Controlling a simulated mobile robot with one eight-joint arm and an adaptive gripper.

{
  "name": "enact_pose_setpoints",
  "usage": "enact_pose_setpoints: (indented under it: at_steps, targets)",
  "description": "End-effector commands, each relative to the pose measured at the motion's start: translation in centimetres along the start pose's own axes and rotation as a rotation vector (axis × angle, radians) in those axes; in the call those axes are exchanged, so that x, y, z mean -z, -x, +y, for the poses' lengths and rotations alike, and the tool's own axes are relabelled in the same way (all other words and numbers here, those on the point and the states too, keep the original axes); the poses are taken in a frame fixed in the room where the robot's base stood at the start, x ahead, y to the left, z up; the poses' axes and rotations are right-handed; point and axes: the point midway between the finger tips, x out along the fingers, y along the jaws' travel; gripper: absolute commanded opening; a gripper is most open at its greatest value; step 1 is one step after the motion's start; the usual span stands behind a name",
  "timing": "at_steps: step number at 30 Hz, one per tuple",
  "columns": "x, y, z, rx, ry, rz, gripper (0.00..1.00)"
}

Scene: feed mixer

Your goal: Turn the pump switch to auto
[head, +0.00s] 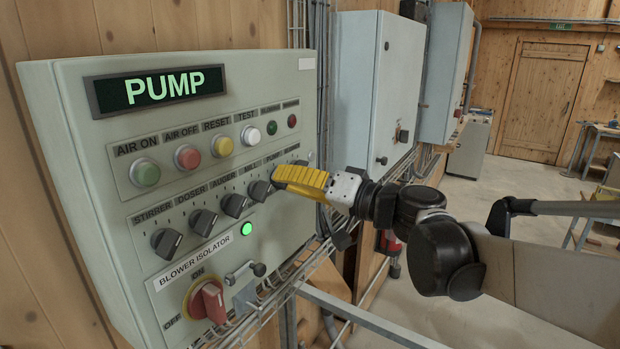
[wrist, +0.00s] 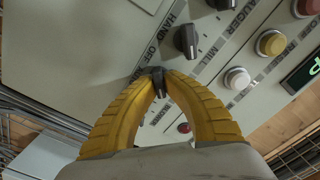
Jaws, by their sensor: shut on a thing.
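The grey control panel (head: 110,215) has a row of black rotary switches below its lamps and buttons. My gripper (head: 279,176) has yellow ribbed fingers and reaches in from the right to the pump position, right of the mill switch (head: 261,190). In the wrist view my gripper (wrist: 158,82) is shut on the black pump switch (wrist: 156,71), one fingertip on each side. The mill switch (wrist: 186,40) stands beside it. The fingers hide the pump switch in the head view. Which position the pump switch points to cannot be told.
A display (head: 160,88) at the top of the panel reads PUMP. A green lamp (head: 246,229) is lit below the switches. A red isolator handle (head: 211,301) sticks out at the lower left. Other grey cabinets (head: 378,85) and cable pipes line the wall to the right.

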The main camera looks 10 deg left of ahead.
Motion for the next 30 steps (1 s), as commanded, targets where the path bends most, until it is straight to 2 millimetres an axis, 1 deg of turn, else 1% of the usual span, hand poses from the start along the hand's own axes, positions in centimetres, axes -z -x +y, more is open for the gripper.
enact_pose_setpoints:
  at_steps: [3,4,6,14,17,20,30]
  targets:
    - [0.1,0.0,0.0,0.001,-0.001,0.001,0.0]
    - [0.1,0.0,0.0,0.001,-0.001,0.001,0.12]
    - [0.0,0.0,0.0,0.001,0.0,0.001,0.32]
    - [0.0,0.0,0.0,0.0,0.0,0.0,0.32]
    - [0.1,0.4,0.0,-0.001,0.001,0.001,0.32]
    - [0.1,1.7,0.0,-0.001,0.001,0.002,0.32]
    - [0.1,9.1,0.1,-0.003,0.0,0.004,0.32]
